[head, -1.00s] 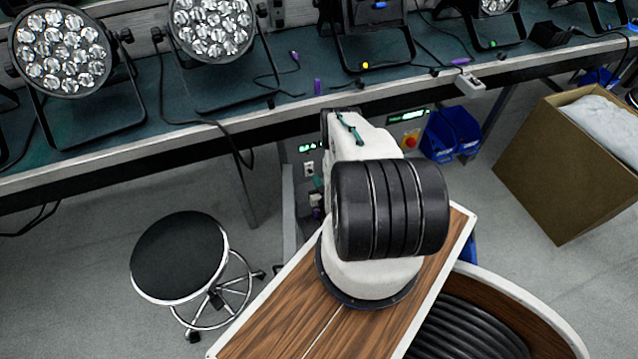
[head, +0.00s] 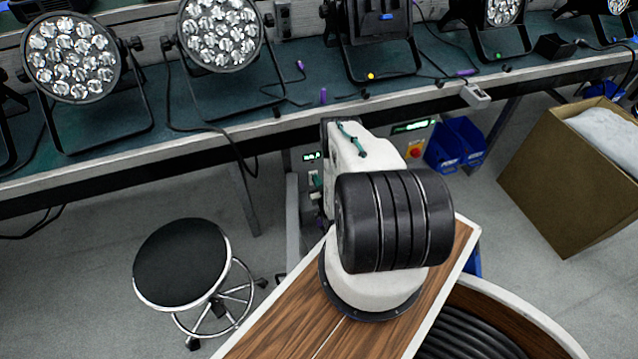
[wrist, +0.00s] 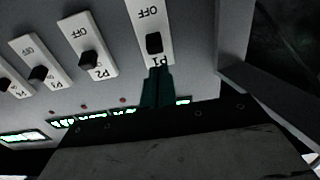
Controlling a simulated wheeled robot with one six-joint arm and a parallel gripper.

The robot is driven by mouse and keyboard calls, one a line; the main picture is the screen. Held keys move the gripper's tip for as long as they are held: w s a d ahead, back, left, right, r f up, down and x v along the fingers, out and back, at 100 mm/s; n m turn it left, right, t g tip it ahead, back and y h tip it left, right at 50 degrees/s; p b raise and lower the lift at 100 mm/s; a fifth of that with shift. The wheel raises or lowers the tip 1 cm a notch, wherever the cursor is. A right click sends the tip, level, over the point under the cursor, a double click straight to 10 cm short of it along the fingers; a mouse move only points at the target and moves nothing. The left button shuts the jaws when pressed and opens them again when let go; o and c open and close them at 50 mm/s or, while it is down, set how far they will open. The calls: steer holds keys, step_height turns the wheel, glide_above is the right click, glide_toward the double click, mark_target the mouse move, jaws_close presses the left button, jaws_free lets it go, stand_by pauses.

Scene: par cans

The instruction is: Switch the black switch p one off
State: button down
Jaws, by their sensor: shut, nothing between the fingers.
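The P1 switch (wrist: 153,43) is a black lever on a white plate in the wrist view. OFF is printed at the plate's upper end and P1 at its lower end. The lever sits nearer the P1 end, apart from the OFF word. My gripper (wrist: 158,70) has dark green fingers, shut together and empty. Their tips are just below the lever in the picture, over the P1 label; I cannot tell whether they touch the plate. In the head view my arm hides the gripper's tips and most of the panel.
The P2 switch (wrist: 88,60) and further similar switches line up to the left. Green lit displays (wrist: 90,118) lie below them. In the head view, a bench (head: 270,110) with par cans stands over the panel. A black stool (head: 182,262) and a cardboard box (head: 560,185) flank my base.

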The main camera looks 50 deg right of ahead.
steer(key=shift+s+a+f, duration=0.25)
steer(key=shift+s+a, duration=0.15)
steer(key=shift+s, duration=0.2)
steer(key=shift+s+a+f, duration=0.25)
steer(key=shift+s+a, duration=0.1)
steer(key=shift+s, duration=0.3)
steer(key=shift+s+a+f, duration=0.25)
steer(key=shift+s+a, duration=0.15)
steer(key=shift+s, duration=0.2)
